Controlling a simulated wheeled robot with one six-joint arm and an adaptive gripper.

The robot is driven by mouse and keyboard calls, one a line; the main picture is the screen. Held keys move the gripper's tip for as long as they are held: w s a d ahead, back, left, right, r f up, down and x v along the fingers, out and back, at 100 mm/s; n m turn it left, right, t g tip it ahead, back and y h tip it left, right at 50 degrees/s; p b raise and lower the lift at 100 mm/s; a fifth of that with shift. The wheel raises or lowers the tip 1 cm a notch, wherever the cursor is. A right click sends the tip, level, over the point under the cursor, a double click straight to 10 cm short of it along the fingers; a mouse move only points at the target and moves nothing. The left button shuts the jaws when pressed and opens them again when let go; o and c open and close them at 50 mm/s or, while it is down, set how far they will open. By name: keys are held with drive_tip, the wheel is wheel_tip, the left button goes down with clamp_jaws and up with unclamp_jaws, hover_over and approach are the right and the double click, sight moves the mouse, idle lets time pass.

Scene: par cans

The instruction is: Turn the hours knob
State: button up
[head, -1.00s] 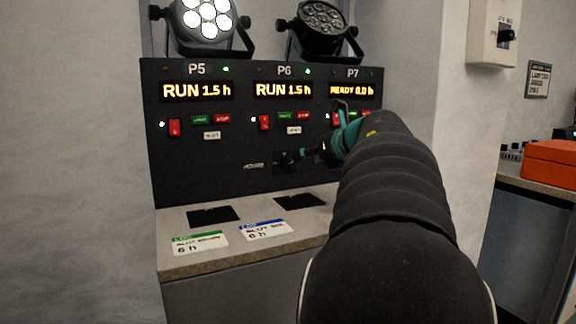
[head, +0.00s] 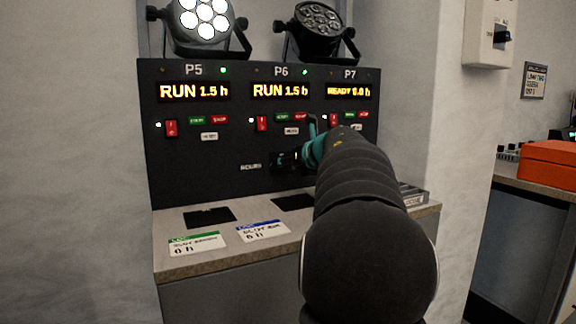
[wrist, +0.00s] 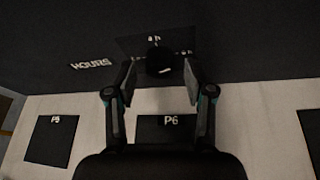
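The hours knob (wrist: 158,62) is a dark round knob with a pale mark, on a small dial plate beside the "HOURS" label (wrist: 90,64). In the wrist view my gripper (wrist: 159,74) is open, with one finger on each side of the knob and a visible gap on both sides. In the head view my gripper (head: 287,160) is at the lower part of the black panel (head: 195,165), right of the label, and mostly hides the knob. The P7 display (head: 348,92) reads READY 0.0 h.
The P5 display (head: 193,92) and P6 display (head: 281,91) read RUN 1.5 h. Red, green and white buttons sit above the knob. A counter (head: 195,262) with cards juts out below. Two lamps stand on top, the left one (head: 204,18) lit. An orange case (head: 550,163) is far right.

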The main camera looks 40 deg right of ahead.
clamp_jaws()
drive_tip(key=shift+r+m+y+p, duration=0.2)
drive_tip(key=shift+m+y+p, duration=0.15)
drive_tip(key=shift+p, duration=0.6)
drive_tip(key=shift+m+y+p, duration=0.25)
drive_tip(key=shift+m+p, duration=0.1)
drive_tip(key=shift+p, duration=0.15)
drive_tip(key=shift+f+m+t+y+p, duration=0.25)
drive_tip(key=shift+m+t+y+p, duration=0.3)
drive_tip(key=shift+m, duration=0.35)
drive_tip(key=shift+o, duration=0.8)
unclamp_jaws()
drive_tip(key=shift+d, duration=0.1)
